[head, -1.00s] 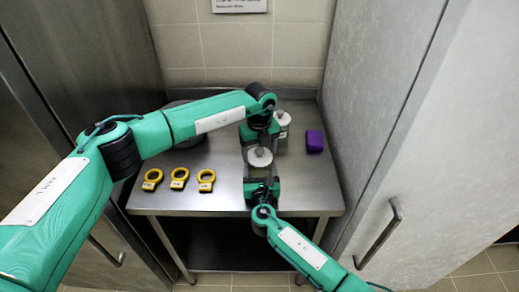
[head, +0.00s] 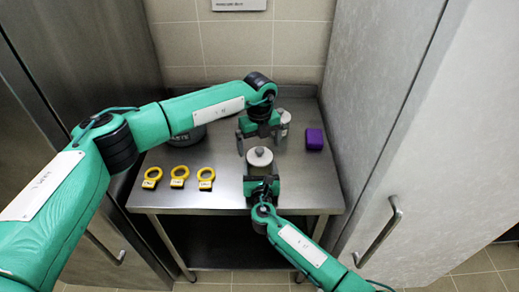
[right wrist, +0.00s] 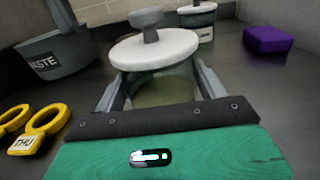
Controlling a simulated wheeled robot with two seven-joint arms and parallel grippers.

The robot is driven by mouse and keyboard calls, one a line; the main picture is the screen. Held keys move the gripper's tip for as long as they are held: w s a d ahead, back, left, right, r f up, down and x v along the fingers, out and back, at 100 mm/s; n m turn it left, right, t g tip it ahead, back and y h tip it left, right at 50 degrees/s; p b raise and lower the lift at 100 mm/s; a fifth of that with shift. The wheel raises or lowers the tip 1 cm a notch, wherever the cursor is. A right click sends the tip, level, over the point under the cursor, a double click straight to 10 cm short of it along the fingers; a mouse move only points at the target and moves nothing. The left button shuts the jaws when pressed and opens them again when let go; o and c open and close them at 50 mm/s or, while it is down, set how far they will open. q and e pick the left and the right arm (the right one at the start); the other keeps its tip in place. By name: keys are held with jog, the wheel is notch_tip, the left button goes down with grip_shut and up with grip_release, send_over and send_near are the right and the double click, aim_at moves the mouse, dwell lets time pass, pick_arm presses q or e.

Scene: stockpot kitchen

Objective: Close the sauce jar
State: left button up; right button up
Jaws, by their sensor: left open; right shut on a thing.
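A jar (right wrist: 165,92) with a dull greenish body stands on the steel table. Its white lid (head: 259,157) with a grey knob rests on top, and the lid also shows in the right wrist view (right wrist: 155,48). I cannot tell whether the lid is fully seated. My right gripper (head: 260,175) is shut on the jar's body from the near side, its fingers on either side below the lid. My left gripper (head: 259,145) is open and empty, just behind and apart from the lid. The jar's body is mostly hidden in the head view.
A second white-lidded jar (head: 285,118) stands behind, partly hidden by my left gripper. A purple block (head: 314,139) lies to the right. Several yellow ring tags (head: 179,176) lie at left. A grey pot marked "WASTE" (right wrist: 58,52) is at back left. Tall cabinets flank the table (head: 225,196).

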pick_arm(q)
notch_tip(320, 180, up, 9)
dwell(0.4)
pick_arm(e)
jog(key=o, duration=1.5)
jog(key=shift+c, duration=0.2)
pick_arm(q)
notch_tip(320, 180, down, 2)
jog(key=shift+b, duration=0.95)
pick_arm(e)
jog(key=s, duration=1.3)
jog(key=shift+s+d, duration=0.4)
